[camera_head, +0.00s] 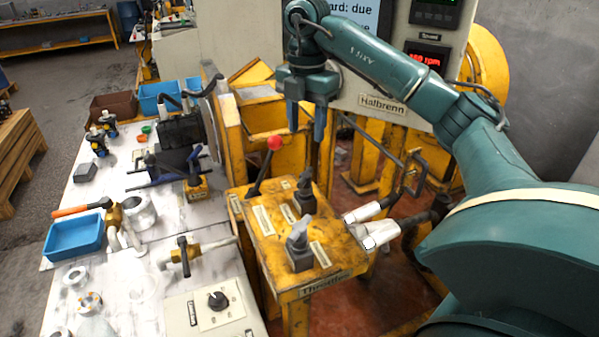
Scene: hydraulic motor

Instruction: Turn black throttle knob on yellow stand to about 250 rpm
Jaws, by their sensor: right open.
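The yellow stand (275,262) is in the middle, with a label reading "Throttle" on its front edge. A black knob (304,192) stands on its top toward the back. A grey knob on a dark block (299,245) stands nearer the front. A black lever with a red ball (275,143) leans at the back left. My right gripper (306,125) is open and empty. Its fingers point down, in the picture above the black knob and apart from it. My left gripper is not in view.
A red display (427,58) on the panel shows an rpm figure, partly covered by my right arm and hard to read. Two pale-ended handles (372,222) stick out right of the stand. A white table (150,262) with tools and a blue bin (73,237) stands left.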

